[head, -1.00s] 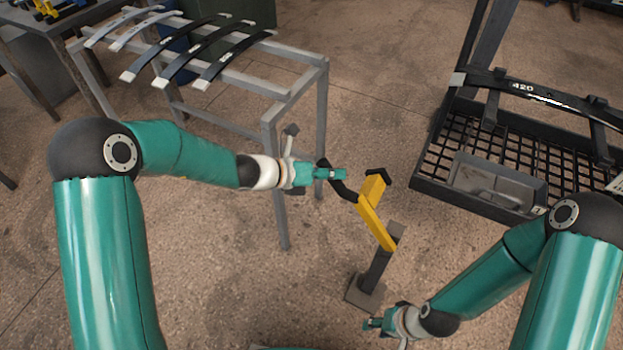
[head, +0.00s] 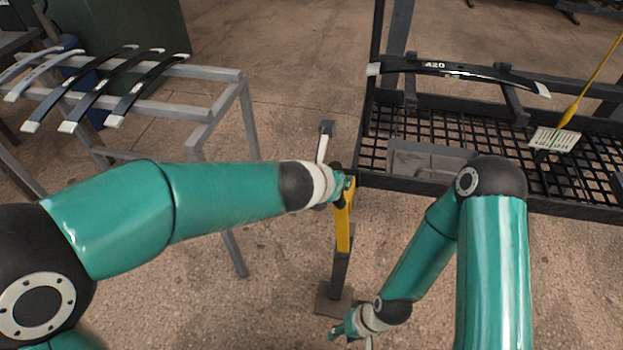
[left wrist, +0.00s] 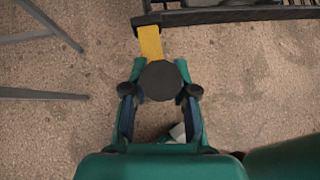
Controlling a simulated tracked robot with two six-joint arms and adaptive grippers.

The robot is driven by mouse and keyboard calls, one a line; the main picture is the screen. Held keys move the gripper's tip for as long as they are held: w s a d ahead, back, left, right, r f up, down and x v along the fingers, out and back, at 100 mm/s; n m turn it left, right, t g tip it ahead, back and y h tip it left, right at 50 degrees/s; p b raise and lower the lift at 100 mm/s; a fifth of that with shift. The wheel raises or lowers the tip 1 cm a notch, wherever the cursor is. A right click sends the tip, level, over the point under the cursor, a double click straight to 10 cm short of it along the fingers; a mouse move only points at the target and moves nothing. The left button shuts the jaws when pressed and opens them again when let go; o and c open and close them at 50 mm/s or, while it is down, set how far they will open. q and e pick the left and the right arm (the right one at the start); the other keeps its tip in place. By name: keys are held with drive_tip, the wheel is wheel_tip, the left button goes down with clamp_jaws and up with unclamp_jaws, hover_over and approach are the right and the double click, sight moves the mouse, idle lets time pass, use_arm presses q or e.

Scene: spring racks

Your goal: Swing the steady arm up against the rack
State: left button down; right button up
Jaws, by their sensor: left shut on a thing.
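In the left wrist view, my left gripper (left wrist: 163,93) is shut on a round black knob (left wrist: 160,80). The yellow bar (left wrist: 150,42) runs from the knob to a dark end piece beside the rack's edge (left wrist: 225,14); I cannot tell if they touch. My right gripper (head: 345,329) is low near the base, its jaws unclear.
The black mesh rack (head: 460,188) carries a dark spring (head: 460,70) marked 420 and a grey tray (head: 428,160). A white tag (head: 554,138) and a yellow tool (head: 570,112) show at right. A grey stand (head: 222,128) with several springs is at left.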

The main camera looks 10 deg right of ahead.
use_arm(q)
drive_tip(key=shift+s+d+f+m+y, duration=0.15)
drive_tip(key=shift+s+d+y, duration=0.25)
drive_tip(key=shift+d, duration=0.45)
drive_tip(key=shift+s+d+f+m+y, duration=0.1)
drive_tip(key=shift+s+d+m+y, duration=0.1)
drive_tip(key=shift+s+d, duration=0.55)
drive_tip(key=shift+w+d, duration=0.15)
drive_tip(key=shift+d, duration=0.05)
drive_tip(key=c, duration=0.9)
unclamp_jaws()
drive_tip(key=shift+r, duration=0.15)
drive_tip(key=shift+r, duration=0.1)
drive_tip(key=v, duration=1.1)
drive_tip(key=shift+s+a+r, duration=0.2)
drive_tip(key=shift+s+a, duration=0.1)
